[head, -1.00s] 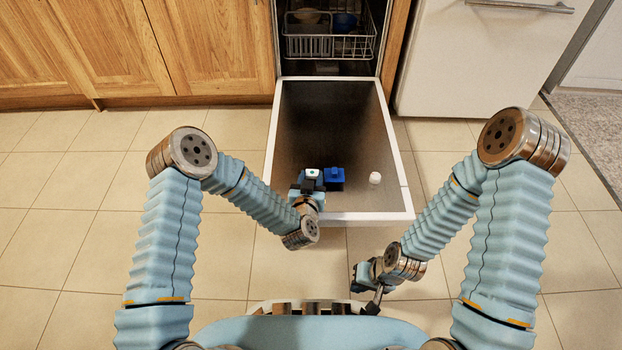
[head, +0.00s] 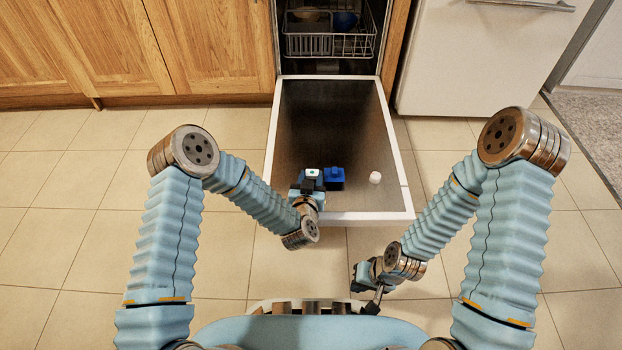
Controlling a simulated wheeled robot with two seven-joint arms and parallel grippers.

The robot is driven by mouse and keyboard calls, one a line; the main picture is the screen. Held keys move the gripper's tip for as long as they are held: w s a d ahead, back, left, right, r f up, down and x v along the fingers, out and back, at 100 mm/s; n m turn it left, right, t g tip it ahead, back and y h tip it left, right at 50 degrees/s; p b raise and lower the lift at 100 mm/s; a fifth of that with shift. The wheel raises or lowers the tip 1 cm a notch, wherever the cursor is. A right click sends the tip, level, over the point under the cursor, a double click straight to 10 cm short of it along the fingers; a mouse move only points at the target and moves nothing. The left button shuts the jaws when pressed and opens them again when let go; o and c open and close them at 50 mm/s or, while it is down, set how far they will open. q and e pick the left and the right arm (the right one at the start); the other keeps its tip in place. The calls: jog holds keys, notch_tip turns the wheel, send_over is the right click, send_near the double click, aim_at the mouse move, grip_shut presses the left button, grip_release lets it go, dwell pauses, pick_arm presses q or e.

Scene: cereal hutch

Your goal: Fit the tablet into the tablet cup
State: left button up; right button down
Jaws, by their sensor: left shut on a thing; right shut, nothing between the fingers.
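My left gripper (head: 308,184) is over the near part of the open dishwasher door, shut on a small white block with a greenish spot on top, which looks like the tablet (head: 312,173). The fingers are small and partly hidden by the wrist. A dark blue box (head: 334,177), which looks like the tablet cup, is just right of the tablet on the door. Whether the tablet and the box touch cannot be told. My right gripper (head: 366,289) is shut and empty, low in front of the door's near edge.
The dishwasher door (head: 330,120) lies open with a pale rim. A small white rounded piece (head: 375,177) is on its right part. A wire rack (head: 330,43) with dishes is inside the machine. Wooden cabinets (head: 170,45) and a white appliance (head: 480,60) flank it. Floor tiles are clear.

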pick_arm(q)
jog(key=shift+a+f, duration=0.15)
jog(key=shift+f, duration=0.05)
jog(key=o, duration=1.1)
jog(key=shift+a, duration=0.15)
jog(key=shift+s, duration=0.1)
jog(key=p+v, duration=0.2)
jog(key=v, duration=1.1)
jog(key=shift+s+d+r, duration=0.2)
jog(key=shift+s+d, duration=0.05)
jog(key=shift+s, duration=0.1)
